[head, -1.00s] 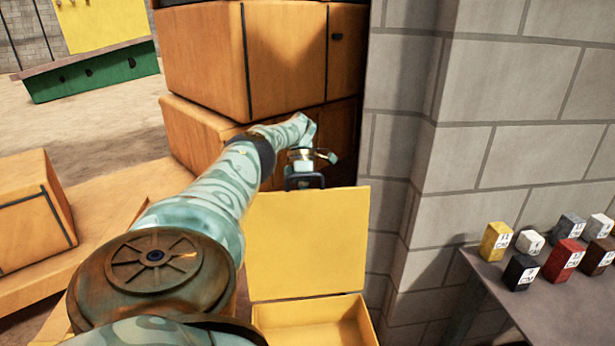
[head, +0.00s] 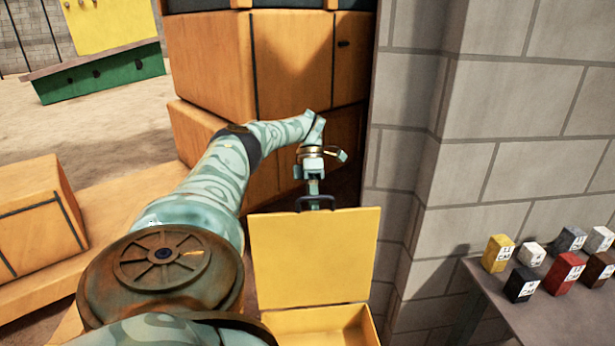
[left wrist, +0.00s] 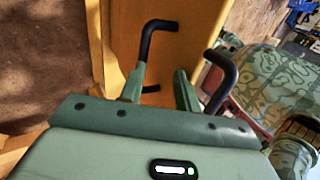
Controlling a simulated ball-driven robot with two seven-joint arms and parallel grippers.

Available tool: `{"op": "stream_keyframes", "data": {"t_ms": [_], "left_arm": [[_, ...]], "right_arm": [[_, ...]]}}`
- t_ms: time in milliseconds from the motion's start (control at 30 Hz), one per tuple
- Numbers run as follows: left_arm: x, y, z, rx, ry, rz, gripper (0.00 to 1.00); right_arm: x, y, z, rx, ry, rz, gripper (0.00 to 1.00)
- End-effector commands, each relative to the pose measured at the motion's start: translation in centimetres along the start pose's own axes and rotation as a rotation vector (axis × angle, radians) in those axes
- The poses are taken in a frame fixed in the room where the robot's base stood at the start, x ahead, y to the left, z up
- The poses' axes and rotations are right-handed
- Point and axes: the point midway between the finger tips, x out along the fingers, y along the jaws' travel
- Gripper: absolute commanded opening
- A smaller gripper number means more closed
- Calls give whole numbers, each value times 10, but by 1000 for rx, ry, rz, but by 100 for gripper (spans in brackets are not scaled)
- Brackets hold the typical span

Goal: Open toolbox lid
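The yellow toolbox (head: 327,323) sits low in the middle of the head view with its lid (head: 315,258) standing open, inner face toward me. A black handle (head: 302,202) shows at the lid's top edge. My left gripper (head: 314,196) is behind and above that edge, at the handle. In the left wrist view, the left gripper (left wrist: 160,82) has its two green fingers apart. Parts of the black handle (left wrist: 222,73) show on both sides of them; the rest is hidden by the fingers. I cannot tell whether they touch it. My right gripper is not in view.
Orange cabinets (head: 290,60) stand behind my left arm. A grey block wall (head: 500,130) rises to the right. A table (head: 515,312) at the lower right holds several small labelled blocks. An orange box (head: 35,215) is at the left.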

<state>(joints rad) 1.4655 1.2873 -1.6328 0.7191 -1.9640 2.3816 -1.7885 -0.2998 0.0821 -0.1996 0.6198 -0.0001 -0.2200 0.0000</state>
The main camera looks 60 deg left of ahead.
Motion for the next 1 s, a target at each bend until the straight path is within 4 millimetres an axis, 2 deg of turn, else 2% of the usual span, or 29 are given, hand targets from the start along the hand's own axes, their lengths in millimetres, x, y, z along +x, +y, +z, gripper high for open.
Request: {"op": "stream_keyframes", "data": {"t_ms": [33, 233, 600, 800, 1000], "left_arm": [[-7, -12, -2, 5, -1, -3, 33], [-17, -52, -7, 3, 0, 0, 33], [0, -118, -18, 0, 3, 0, 33], [4, -138, -20, -2, 2, -2, 33], [4, -142, -20, -1, 2, -1, 33]], "right_arm": [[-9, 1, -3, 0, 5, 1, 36], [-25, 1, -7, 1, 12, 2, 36], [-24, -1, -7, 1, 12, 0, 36], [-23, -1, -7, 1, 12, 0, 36], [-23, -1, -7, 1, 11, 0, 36]]}}
